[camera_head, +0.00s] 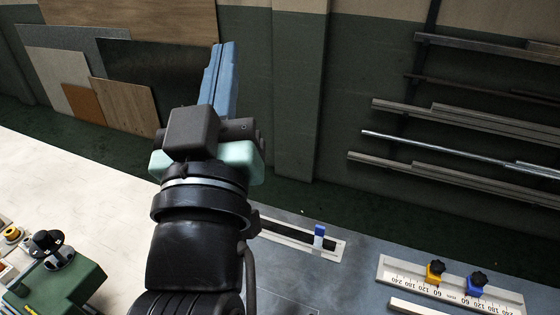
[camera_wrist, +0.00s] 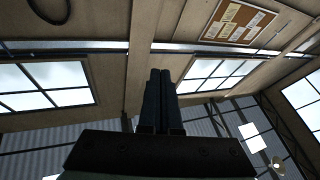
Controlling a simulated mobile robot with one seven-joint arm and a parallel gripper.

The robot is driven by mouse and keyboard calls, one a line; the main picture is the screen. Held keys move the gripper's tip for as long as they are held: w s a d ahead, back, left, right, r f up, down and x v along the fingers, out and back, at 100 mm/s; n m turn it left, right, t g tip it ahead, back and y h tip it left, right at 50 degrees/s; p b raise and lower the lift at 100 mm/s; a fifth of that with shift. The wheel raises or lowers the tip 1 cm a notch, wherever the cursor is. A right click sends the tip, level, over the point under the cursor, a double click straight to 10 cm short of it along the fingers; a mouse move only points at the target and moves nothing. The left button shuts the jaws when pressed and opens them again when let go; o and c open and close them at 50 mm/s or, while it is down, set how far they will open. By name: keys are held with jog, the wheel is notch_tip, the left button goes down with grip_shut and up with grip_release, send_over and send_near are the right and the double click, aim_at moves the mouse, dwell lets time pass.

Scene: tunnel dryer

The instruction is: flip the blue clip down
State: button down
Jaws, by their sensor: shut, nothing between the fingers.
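A small blue clip (camera_head: 319,231) stands upright on a pale slotted rail (camera_head: 285,235) set in the grey table top, in the head view. Its lower part looks pale. My gripper (camera_head: 227,50) is raised above and to the left of it in the picture, well apart from it. Its long blue fingers point up, closed together, with nothing between them. In the wrist view my gripper (camera_wrist: 160,73) shows the two dark fingers side by side against the ceiling and windows. The clip is not in the wrist view.
A white scale (camera_head: 450,290) with a yellow knob (camera_head: 435,270) and a blue knob (camera_head: 476,283) lies right of the clip. A green box with black knobs (camera_head: 60,280) is at the lower left. Bars on a wall rack (camera_head: 460,150) and leaning boards (camera_head: 125,100) are behind.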

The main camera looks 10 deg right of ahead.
aim_at(320, 231)
notch_tip(320, 231, down, 26)
jog(key=s+d+f+n+g+h+b, duration=0.1)
jog(key=d+n+g+h+b, duration=0.1)
jog(key=n+g+h+b, duration=0.3)
jog(key=s+f+n, duration=0.2)
jog(key=s+f, duration=0.1)
jog(key=f, duration=0.1)
jog(key=s+f+n+g, duration=0.1)
jog(key=s+f+n, duration=0.1)
jog(key=s+f, duration=0.2)
jog(key=s+d+f+n+h, duration=0.1)
jog(key=s+f, duration=0.3)
jog(key=f, duration=0.2)
jog(key=shift+n+g, duration=0.3)
jog(key=shift+n, duration=0.1)
jog(key=shift+s+a+f+n+b, duration=0.1)
jog(key=shift+s+f+n+b, duration=0.1)
jog(key=shift+s+n+b, duration=0.1)
jog(key=shift+r, duration=0.1)
jog(key=p+x, duration=0.3)
jog(key=x, duration=1.7)
jog(key=shift+r, duration=0.1)
jog(key=shift+w+r+p, duration=0.1)
jog(key=shift+p, duration=0.35)
